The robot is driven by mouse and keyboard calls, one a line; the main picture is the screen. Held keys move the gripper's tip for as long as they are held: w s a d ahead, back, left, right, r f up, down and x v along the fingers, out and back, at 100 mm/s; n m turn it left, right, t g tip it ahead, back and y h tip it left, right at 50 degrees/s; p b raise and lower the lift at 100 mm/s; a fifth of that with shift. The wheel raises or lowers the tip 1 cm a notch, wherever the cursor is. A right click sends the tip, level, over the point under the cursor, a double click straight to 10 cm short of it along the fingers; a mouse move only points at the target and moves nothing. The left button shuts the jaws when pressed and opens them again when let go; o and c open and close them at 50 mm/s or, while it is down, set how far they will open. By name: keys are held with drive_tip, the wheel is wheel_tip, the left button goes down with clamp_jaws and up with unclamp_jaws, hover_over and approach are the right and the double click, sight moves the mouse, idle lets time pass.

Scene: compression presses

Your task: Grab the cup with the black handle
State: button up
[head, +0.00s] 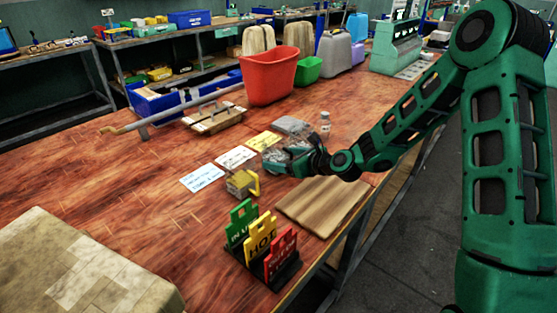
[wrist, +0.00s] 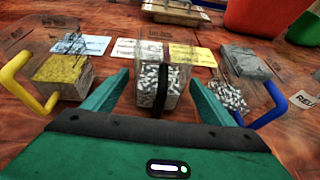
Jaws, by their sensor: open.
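The cup with the black handle (wrist: 147,92) is clear and filled with small silver pieces. In the wrist view it stands just ahead, between the two green fingers of my gripper (wrist: 158,80). The fingers are open, with a gap visible on each side of the cup. Its black handle (wrist: 160,88) faces my gripper. In the head view my gripper (head: 275,160) is low over the wooden table, and its fingers largely hide this cup.
A cup with a yellow handle (wrist: 62,76) stands to the left, and one with a blue handle (wrist: 228,97) close to the right. Paper labels (head: 236,157) lie behind. Colored sign plates (head: 262,240) and a wooden board (head: 322,203) are nearer. A red bin (head: 270,77) stands farther back.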

drive_tip(key=shift+x, duration=1.2)
drive_tip(key=c, duration=1.2)
drive_tip(key=shift+c, duration=0.2)
drive_tip(key=shift+r, duration=0.2)
wheel_tip(320, 180, up, 10)
drive_tip(key=shift+f, duration=0.2)
